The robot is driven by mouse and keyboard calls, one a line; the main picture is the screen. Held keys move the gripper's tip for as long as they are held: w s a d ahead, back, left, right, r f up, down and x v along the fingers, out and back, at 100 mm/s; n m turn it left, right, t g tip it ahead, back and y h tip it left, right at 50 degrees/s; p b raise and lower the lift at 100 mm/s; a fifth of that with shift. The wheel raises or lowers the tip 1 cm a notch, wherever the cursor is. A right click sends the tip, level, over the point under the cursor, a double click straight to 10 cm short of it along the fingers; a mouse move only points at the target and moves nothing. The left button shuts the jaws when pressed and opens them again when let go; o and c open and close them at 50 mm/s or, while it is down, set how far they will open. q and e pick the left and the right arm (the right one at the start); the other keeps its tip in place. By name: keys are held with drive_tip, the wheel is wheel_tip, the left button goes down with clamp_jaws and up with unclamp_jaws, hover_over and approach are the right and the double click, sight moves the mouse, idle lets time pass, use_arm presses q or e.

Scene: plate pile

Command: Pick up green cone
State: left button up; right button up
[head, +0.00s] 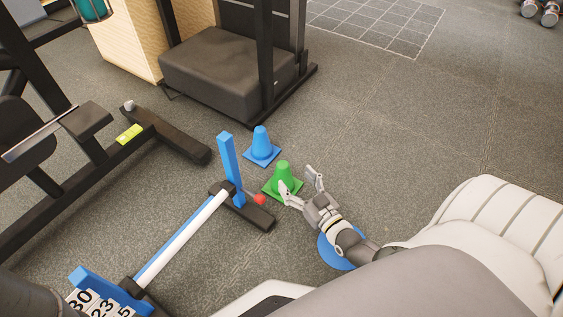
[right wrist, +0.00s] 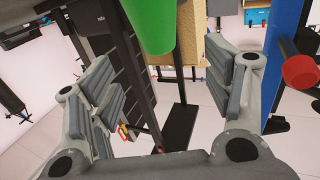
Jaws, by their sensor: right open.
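The green cone (head: 283,173) stands upright on its square base on the grey floor, near the middle of the head view. My right gripper (head: 303,181) is open and empty, low beside the cone on its right. One fingertip overlaps the cone's base in the picture; I cannot tell if it touches. In the right wrist view, part of the green cone (right wrist: 149,22) shows at the top, between and beyond the spread fingers (right wrist: 165,78); the rest is cut off. My left gripper is not in view.
A blue cone (head: 261,143) stands just behind. A hurdle with a blue post (head: 230,163), white bar (head: 182,236) and red knob (head: 260,199) is close left. A blue disc (head: 330,251) lies under my right arm. Black gym frames stand left and behind; floor to the right is clear.

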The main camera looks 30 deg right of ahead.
sight(287, 175)
drive_tip(key=f+b, duration=0.2)
drive_tip(key=f, duration=0.1)
drive_tip(key=shift+w, duration=0.4)
drive_tip(key=w+b, duration=0.4)
drive_tip(key=w, duration=0.2)
drive_tip(key=shift+w+r, duration=0.1)
drive_tip(key=shift+w, duration=0.3)
drive_tip(key=c, duration=1.4)
drive_tip(key=shift+c, duration=0.6)
drive_tip(key=shift+r, duration=0.15)
